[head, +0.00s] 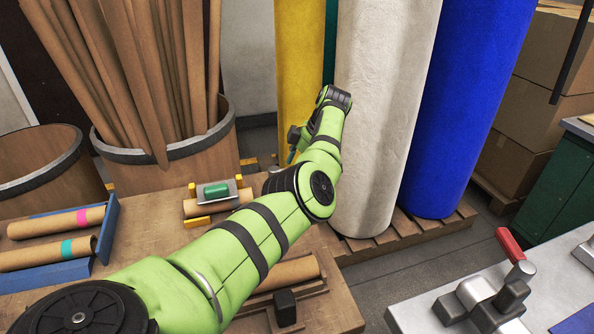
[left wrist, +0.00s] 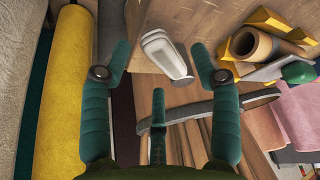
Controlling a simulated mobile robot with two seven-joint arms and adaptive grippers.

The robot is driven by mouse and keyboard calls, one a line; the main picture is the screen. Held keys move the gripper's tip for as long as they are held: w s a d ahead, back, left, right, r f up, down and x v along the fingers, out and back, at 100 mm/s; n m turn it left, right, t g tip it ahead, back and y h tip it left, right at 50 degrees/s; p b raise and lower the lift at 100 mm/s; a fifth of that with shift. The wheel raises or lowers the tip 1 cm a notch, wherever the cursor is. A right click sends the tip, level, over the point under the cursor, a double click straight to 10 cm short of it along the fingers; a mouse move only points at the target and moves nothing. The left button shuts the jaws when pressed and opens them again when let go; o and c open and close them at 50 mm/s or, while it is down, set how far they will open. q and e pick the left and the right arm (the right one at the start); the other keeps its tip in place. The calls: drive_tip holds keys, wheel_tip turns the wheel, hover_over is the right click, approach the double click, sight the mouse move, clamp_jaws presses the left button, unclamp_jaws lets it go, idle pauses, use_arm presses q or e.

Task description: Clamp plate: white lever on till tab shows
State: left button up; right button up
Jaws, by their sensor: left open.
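A white, rounded lever-like part (left wrist: 162,52) shows in the left wrist view, at the edge of a wooden surface. It is hidden in the head view. My left gripper (left wrist: 160,55) is open, its teal fingers spread on both sides of the white part, with a third finger below it. No finger visibly touches it. In the head view that gripper (head: 294,153) is mostly hidden by my green arm. No plate or tab can be made out for certain near the white part. My right gripper is in neither view.
A cardboard tube (head: 200,207) rests in yellow blocks beside a green knob (head: 216,189). Tall yellow (head: 300,60), off-white (head: 382,110) and blue (head: 460,110) rolls stand behind. A metal bench (head: 420,308) with a red-handled clamp (head: 510,245) is at right.

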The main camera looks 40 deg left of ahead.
use_arm(q)
drive_tip(key=v, duration=1)
drive_tip(key=shift+d+r, duration=0.15)
drive_tip(key=shift+r, duration=0.15)
